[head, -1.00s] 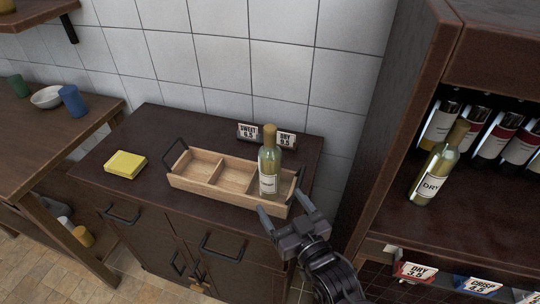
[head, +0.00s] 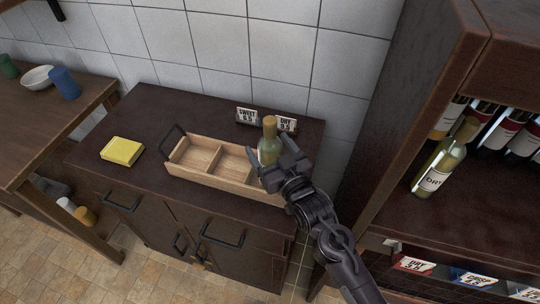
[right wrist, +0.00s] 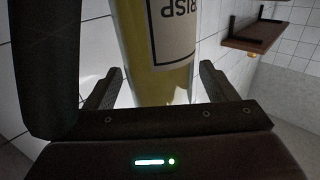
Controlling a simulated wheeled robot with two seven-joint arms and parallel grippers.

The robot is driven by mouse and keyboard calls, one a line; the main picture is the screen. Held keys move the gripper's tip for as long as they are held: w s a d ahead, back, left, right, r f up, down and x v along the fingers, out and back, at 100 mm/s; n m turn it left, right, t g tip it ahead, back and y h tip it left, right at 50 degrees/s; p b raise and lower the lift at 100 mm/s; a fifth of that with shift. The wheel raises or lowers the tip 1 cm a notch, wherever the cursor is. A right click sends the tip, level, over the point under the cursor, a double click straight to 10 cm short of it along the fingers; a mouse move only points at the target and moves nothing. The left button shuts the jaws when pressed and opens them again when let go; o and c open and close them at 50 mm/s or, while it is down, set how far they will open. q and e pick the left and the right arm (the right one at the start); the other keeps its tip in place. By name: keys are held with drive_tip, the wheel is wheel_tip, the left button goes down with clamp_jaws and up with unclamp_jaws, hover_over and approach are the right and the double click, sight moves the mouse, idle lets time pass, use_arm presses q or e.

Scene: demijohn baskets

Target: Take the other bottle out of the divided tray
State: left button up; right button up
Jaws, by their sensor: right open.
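The divided tray (head: 212,181) is light wood with dark handles and sits on the dark cabinet top. A pale green bottle (head: 269,131) with a tan top stands upright in its right compartment. My right gripper (head: 279,166) is open at this bottle and hides its lower part and the tray's right end. In the right wrist view the bottle (right wrist: 155,70) shows between my open fingers, with "RISP" readable on its label; I cannot tell whether they touch it. The left and middle compartments are empty. My left gripper is not in view.
A DRY bottle (head: 437,168) stands on the right-hand shelf before a row of lying bottles. Price cards SWEET (head: 246,117) and DRY (head: 286,124) stand behind the tray. A yellow block (head: 122,150) lies at left. The cabinet top between it and the tray is clear.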

drive_tip(key=shift+a, duration=0.1)
drive_tip(key=c, duration=1.5)
drive_tip(key=shift+r, duration=0.15)
drive_tip(key=shift+c, duration=0.4)
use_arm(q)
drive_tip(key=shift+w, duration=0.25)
